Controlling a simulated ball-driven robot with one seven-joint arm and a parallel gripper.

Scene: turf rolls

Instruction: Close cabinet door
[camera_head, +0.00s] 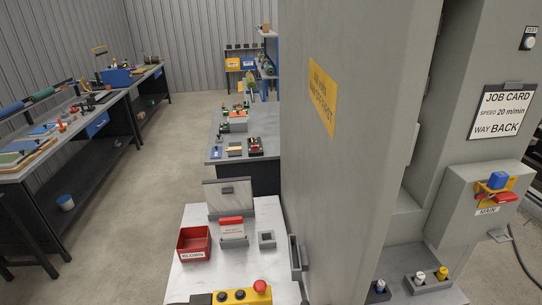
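A tall grey panel with a yellow label (323,95) fills the middle of the view. It looks like the cabinet door (350,180), seen at a steep angle and standing open. A grey upright bar like a handle (295,257) shows low at its left edge. To its right is the grey cabinet body (470,60), with a recess between the two. The hinge line and the panel's lower end are not clear. My gripper is not in view.
A white-topped bench (190,280) with a red bin (194,243) and a yellow control box (242,297) stands left of the panel. Open floor (150,175) lies between the benches.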

